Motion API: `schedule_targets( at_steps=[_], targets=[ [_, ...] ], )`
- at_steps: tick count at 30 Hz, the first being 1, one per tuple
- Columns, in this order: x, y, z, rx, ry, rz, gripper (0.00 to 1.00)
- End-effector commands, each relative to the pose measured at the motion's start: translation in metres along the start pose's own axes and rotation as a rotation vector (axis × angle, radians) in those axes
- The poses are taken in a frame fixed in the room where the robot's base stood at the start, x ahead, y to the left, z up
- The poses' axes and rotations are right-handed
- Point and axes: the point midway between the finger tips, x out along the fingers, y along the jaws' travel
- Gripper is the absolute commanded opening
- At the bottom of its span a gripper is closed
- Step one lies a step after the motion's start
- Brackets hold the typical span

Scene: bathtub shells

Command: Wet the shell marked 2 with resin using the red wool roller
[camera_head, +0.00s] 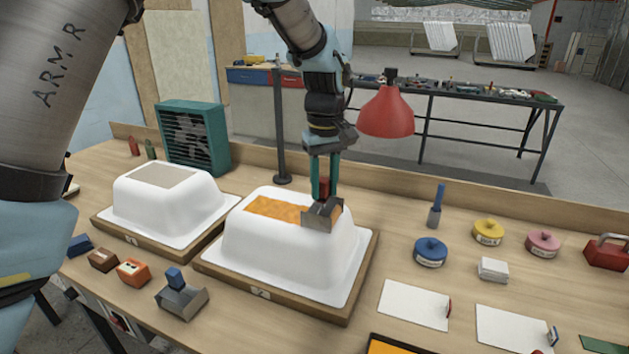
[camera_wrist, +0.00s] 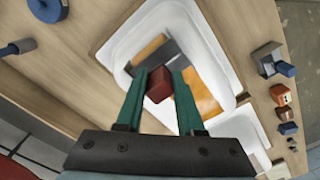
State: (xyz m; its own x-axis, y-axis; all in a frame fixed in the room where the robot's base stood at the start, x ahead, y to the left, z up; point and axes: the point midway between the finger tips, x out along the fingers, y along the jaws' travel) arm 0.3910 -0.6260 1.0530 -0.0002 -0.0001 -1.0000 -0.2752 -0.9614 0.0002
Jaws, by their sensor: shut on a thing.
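The shell marked 2 (camera_head: 335,265) is a white upturned tub on a wooden base in the middle of the bench; its tag reads 2. Its top has an orange patch (camera_head: 272,208); the patch also shows in the wrist view (camera_wrist: 204,97). My gripper (camera_head: 323,190) is above the right end of the shell's top, shut on a red-handled tool (camera_wrist: 158,84) with a grey metal head (camera_head: 317,216). The head is at the patch's right end and seems to touch it. I see no wool on it; its underside is hidden.
A second white shell (camera_head: 200,205) with a beige patch stands left. A blue-handled metal tool (camera_head: 182,298) lies in front. A red lamp (camera_head: 387,110) hangs close to my wrist. Tins (camera_head: 430,252) and white sheets (camera_head: 415,305) lie right. An orange-filled tray (camera_head: 385,346) is at the front edge.

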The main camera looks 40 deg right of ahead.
Motion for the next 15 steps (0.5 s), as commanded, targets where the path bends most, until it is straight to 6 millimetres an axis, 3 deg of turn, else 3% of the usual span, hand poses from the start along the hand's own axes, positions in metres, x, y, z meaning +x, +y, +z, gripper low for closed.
schedule_targets(
  at_steps=[5,15],
  targets=[
    [0.002,0.005,0.005,0.001,-0.005,-0.003,0.0],
    [0.0,0.024,-0.015,0.0,-0.003,-0.002,0.0]
  ],
)
